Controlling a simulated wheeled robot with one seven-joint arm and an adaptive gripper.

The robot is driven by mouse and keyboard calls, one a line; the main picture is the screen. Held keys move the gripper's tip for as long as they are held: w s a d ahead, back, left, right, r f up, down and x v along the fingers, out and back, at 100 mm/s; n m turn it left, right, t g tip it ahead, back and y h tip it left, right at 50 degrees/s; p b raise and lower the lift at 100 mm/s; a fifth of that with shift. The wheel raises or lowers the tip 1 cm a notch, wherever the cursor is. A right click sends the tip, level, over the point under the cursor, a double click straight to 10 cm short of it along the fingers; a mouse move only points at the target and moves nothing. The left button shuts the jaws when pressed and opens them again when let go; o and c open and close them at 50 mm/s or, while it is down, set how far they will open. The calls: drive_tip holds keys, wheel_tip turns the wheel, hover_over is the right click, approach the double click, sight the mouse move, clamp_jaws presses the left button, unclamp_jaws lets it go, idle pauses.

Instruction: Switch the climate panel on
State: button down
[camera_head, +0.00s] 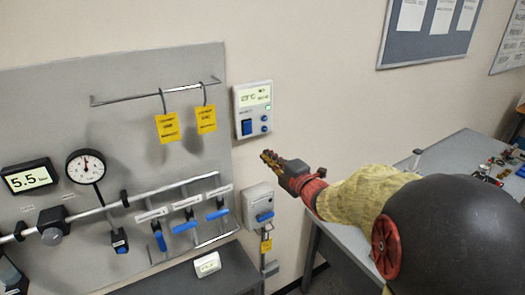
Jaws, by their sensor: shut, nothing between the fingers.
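The climate panel (240,107) is a pale box on the wall right of the grey board. Its greenish display (255,95) shows dark characters too small to read surely. A blue rocker switch (246,127) sits at its lower left, with small blue buttons (264,118) to the right. I cannot tell the switch's position. My gripper (267,156) is shut and empty, below and slightly right of the panel in the picture, pointing left. It seems apart from the panel; the depth between them is unclear.
A grey box with a blue handle (264,216) is below the panel. The grey board (120,80) holds yellow tags (168,127), a dial gauge (87,167) and blue-handled valves (185,226). A workbench (455,150) with small parts is at right. Wall around the panel is mostly bare.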

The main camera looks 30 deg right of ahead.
drive_tip(key=shift+s+f, duration=0.2)
drive_tip(key=shift+s, duration=0.9)
